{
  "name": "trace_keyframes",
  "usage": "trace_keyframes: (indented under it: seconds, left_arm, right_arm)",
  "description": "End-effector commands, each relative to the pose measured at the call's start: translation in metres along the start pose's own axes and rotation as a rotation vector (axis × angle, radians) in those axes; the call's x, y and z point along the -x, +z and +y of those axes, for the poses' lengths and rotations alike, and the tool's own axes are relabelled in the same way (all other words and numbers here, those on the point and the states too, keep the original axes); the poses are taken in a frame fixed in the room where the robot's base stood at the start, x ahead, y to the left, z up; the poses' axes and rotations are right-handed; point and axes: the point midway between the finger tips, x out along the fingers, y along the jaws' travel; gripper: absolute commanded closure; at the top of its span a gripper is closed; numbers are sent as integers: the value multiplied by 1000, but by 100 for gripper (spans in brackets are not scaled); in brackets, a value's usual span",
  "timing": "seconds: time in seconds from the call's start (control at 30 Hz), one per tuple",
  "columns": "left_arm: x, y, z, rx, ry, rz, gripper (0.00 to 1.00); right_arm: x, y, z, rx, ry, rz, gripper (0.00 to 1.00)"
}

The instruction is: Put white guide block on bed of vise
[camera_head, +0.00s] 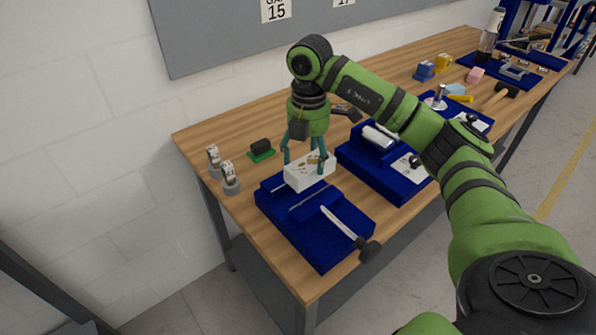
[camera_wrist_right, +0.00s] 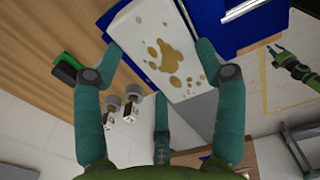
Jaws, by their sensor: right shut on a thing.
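The white guide block (camera_head: 312,177), with brown stains on its face, is between the fingers of my right gripper (camera_head: 309,160). The right gripper is shut on it from both sides. In the right wrist view the stained block (camera_wrist_right: 160,50) fills the space between the fingertips. The block is over the back end of the near blue vise (camera_head: 330,245), and I cannot tell whether it touches the bed. Part of the vise is hidden under the block. A small green arm end at the right of the right wrist view looks like my left gripper (camera_wrist_right: 288,62); its fingers are too small to read.
A second blue vise (camera_head: 362,178) with a metal cylinder stands to the right. A green tray with a black part (camera_head: 261,150) and two grey-white pieces (camera_head: 230,178) are at left.

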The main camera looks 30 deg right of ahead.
Motion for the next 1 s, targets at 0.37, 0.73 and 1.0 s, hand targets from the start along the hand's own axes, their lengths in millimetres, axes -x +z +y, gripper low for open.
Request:
trace_keyframes:
  seconds: [0.37, 0.73, 1.0]
  left_arm:
    - [22, -51, 17, 8, 23, 81, 60]
    - [27, -34, 15, 3, 20, 52, 60]
    - [24, -30, 12, 1, 16, 46, 60]
  right_arm:
    - [-30, -24, 1, -1, -4, 0, 70]
    - [-54, -24, 3, 0, 2, 0, 70]
    - [-58, -24, 2, 0, 1, 0, 5]
